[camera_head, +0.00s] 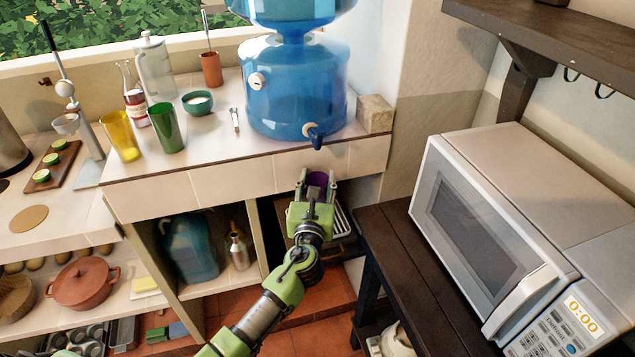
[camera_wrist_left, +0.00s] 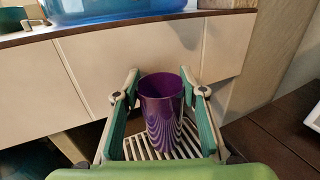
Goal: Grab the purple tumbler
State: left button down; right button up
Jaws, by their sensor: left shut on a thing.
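The purple tumbler (camera_head: 317,178) is upright between the fingers of my left gripper (camera_head: 317,184), just in front of the tiled counter front and below the water dispenser's tap. In the left wrist view the tumbler (camera_wrist_left: 163,112) shows its open rim and ribbed lower side, above a white slatted rack (camera_wrist_left: 135,150). My left gripper (camera_wrist_left: 160,85) is shut on it, one finger on each side. The tumbler's base is partly hidden by the gripper body. My right gripper is not in view.
The blue water dispenser (camera_head: 292,95) stands on the counter above, its tap (camera_head: 315,135) overhanging the edge. Yellow (camera_head: 121,136) and green (camera_head: 166,128) glasses stand left. A dark bench (camera_head: 400,250) with a microwave (camera_head: 500,215) is close on the right.

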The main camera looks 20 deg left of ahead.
pick_arm(q)
jog(key=shift+r, duration=0.85)
jog(key=s+a+r+p, duration=0.2)
jog(key=s+r, duration=0.8)
jog(key=s, duration=0.3)
jog(key=shift+s+a+r, duration=0.15)
jog(key=shift+s+r, duration=0.2)
